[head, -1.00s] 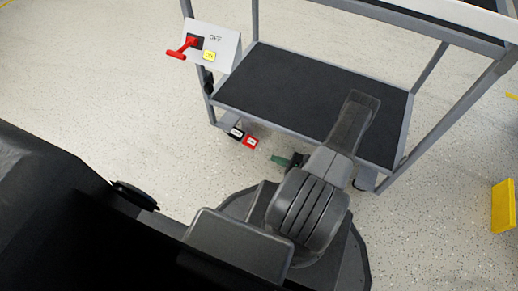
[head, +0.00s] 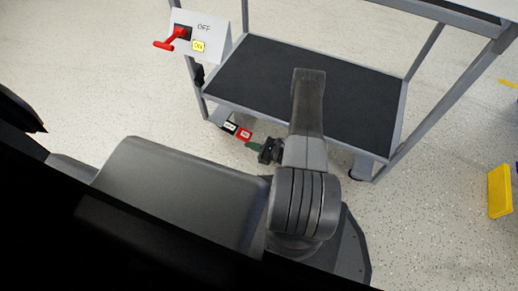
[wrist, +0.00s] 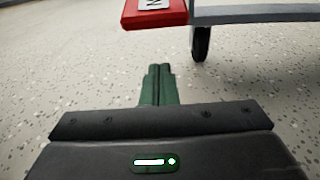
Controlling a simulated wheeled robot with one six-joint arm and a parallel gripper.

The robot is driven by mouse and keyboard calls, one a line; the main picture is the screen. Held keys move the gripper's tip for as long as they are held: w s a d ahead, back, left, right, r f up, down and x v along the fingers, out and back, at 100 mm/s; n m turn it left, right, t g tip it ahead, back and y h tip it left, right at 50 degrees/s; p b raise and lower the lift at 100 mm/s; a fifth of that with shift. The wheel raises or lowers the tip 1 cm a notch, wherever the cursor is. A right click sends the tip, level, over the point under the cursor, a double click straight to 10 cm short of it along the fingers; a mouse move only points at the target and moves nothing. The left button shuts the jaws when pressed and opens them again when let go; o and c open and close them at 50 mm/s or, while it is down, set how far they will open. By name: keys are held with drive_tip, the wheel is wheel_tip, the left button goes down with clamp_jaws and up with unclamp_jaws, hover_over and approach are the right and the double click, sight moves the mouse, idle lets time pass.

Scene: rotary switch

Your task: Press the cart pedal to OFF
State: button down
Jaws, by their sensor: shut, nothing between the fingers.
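The cart (head: 385,165) has two small pedals low at its near left corner. One is a black pedal (head: 229,128) with a white label; beside it on the right is a red pedal (head: 244,134), also with a label. The labels are too small to read in the head view. In the wrist view the red pedal (wrist: 133,17) is at the top, its label cut off by the frame. My gripper (head: 252,147), with green fingers, is just right of and nearer than the red pedal, apart from it. In the wrist view its fingers (wrist: 159,70) are shut and empty, pointing below the pedal.
A white panel (head: 220,42) with a red handle (head: 170,40), an OFF marking and a yellow label is fixed at the cart's upper left. A cart wheel (wrist: 201,43) stands right of the red pedal in the wrist view. A yellow object (head: 500,190) is far right. Floor left is clear.

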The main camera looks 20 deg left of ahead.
drive_tip(key=shift+d+r, duration=0.15)
drive_tip(key=shift+r, duration=0.85)
drive_tip(key=shift+d+r, duration=0.15)
drive_tip(key=shift+r, duration=0.8)
drive_tip(key=h+p, duration=0.1)
drive_tip(key=r+h+p, duration=0.1)
drive_tip(key=h, duration=0.1)
drive_tip(key=shift+d, duration=0.2)
drive_tip(key=s+d+p, duration=0.1)
drive_tip(key=d+p, duration=0.2)
drive_tip(key=d, duration=1)
drive_tip(key=shift+r, duration=0.2)
